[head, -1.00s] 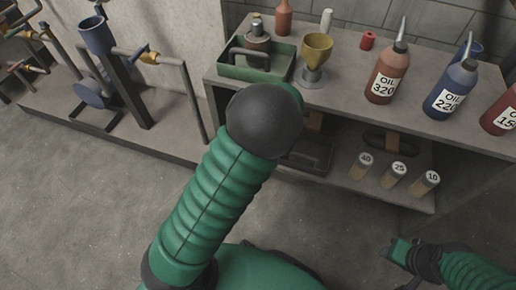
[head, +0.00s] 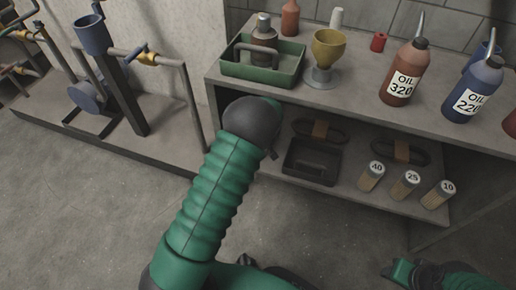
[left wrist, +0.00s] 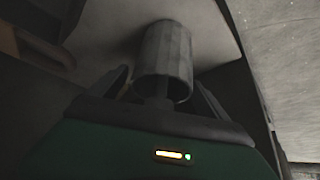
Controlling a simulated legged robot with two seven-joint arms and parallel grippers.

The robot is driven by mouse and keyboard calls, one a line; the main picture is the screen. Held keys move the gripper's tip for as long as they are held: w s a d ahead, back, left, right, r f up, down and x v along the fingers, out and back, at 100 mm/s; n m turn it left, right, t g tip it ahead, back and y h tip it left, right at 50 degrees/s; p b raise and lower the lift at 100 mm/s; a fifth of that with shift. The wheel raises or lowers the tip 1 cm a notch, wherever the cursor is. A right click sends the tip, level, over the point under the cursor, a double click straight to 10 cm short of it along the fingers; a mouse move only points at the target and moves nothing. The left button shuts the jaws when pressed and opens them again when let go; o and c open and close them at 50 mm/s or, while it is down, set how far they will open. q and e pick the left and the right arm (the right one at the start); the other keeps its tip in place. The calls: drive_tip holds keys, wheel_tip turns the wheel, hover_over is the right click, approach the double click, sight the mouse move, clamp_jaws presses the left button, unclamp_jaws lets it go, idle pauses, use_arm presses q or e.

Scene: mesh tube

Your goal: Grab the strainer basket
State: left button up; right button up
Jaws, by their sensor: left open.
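My left gripper (left wrist: 160,88) is open in the left wrist view, with a dark finger on each side of a grey, ribbed cylinder (left wrist: 165,55). The cylinder looks like a tube-shaped basket; I cannot tell whether the fingers touch it. In the head view my left arm's green sleeve and black joint hide this gripper and cylinder. Several tan tubes with white numbered tops, including 40 (head: 371,177), 25 (head: 405,184) and 10 (head: 437,194), stand upright on the lower shelf. My right gripper (head: 396,274) is at the bottom right, its jaws unclear.
The bench top (head: 345,98) carries a green tray (head: 262,74), a brass funnel cup (head: 327,50), a red oil bottle (head: 404,75) and a blue one (head: 465,88). A dark tray (head: 310,164) sits on the lower shelf. Pipework (head: 120,75) stands left; the floor is clear.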

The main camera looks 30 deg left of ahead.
use_arm(q)
drive_tip(key=shift+d+r, duration=0.15)
drive_tip(key=shift+r, duration=0.05)
drive_tip(key=shift+c, duration=1)
drive_tip(key=c, duration=1.5)
drive_tip(key=shift+o, duration=0.2)
